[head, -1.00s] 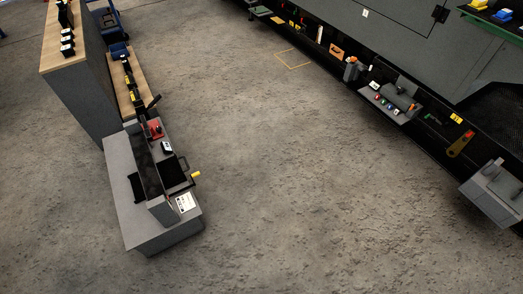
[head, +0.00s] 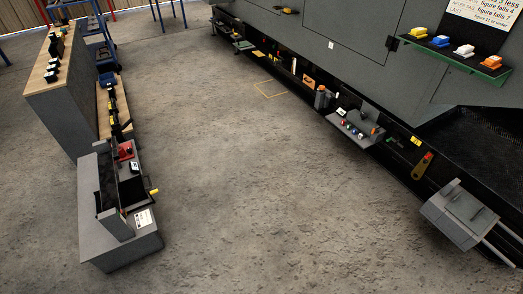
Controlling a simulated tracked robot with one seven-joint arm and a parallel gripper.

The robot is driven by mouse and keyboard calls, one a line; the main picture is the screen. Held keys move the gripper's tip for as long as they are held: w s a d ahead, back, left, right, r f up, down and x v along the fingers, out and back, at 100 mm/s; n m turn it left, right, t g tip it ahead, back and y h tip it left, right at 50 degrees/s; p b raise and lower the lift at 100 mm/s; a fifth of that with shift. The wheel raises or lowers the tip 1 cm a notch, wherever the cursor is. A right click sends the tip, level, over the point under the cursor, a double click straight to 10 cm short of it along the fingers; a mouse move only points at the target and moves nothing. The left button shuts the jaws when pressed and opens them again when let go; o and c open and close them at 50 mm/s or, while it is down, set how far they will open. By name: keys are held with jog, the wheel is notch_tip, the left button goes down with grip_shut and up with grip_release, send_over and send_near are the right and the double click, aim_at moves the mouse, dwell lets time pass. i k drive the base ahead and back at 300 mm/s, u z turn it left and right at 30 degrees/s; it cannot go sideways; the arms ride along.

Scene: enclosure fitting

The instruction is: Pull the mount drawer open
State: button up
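No part is clearly identifiable as the mount drawer. A low grey bench at the left holds a dark open box-like part (head: 131,189) with a yellow-tipped handle (head: 153,191) sticking out to the right; I cannot tell whether this is a drawer. At the lower right, a grey box (head: 458,212) with a dark handle on top and two pale rods sits by the large grey enclosure (head: 370,50); I cannot tell whether it is a drawer either. My gripper is not in view.
Bare concrete floor (head: 240,180) lies open between the left bench (head: 120,250) and the enclosure. A grey shelf with small coloured knobs (head: 352,130) and an orange-yellow lever (head: 422,166) line the enclosure's foot. A green shelf (head: 455,60) holds several coloured blocks.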

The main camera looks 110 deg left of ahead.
aim_at(134, 188)
jog(key=z, duration=1.05)
jog(key=i, duration=0.1)
jog(key=u, duration=3.65)
jog(key=i, duration=0.2)
jog(key=u, duration=1.95)
jog(key=k, duration=0.6)
jog(key=u, duration=0.3)
jog(key=i, duration=1.6)
jog(key=z, duration=0.25)
